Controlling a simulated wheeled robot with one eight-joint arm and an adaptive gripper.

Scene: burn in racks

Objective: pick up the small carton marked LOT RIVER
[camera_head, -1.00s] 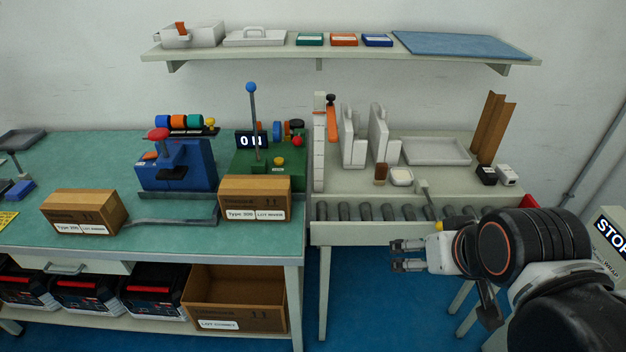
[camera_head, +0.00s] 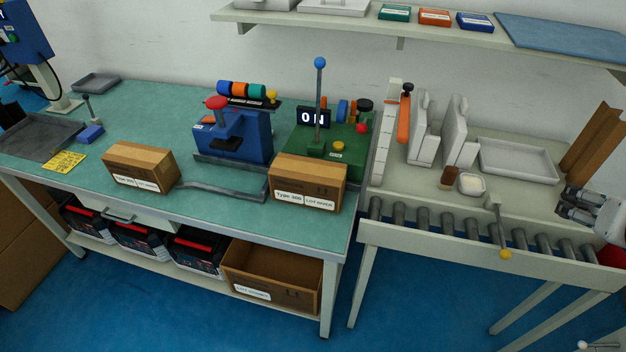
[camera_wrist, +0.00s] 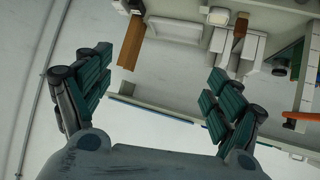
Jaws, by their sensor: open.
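Two small brown cartons stand on the green bench top. The right carton (camera_head: 308,183) sits at the front edge before the green machine; its white label seems to end in LOT RIVER, but the lettering is small. The left carton (camera_head: 140,167) is similar, with a Type label whose lot word is too blurred to be sure of. My gripper (camera_head: 563,204) is at the right edge of the head view, over the conveyor side, far right of both cartons. It is open and empty; in the wrist view its fingers (camera_wrist: 160,63) are spread apart and no carton shows.
A larger open carton (camera_head: 262,295) sits on the lower shelf beside black toolboxes (camera_head: 195,250). The blue press (camera_head: 235,135) and green machine (camera_head: 335,150) stand behind the cartons. A roller conveyor (camera_head: 470,235) lies between bench and gripper. A wall shelf (camera_head: 400,30) runs above.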

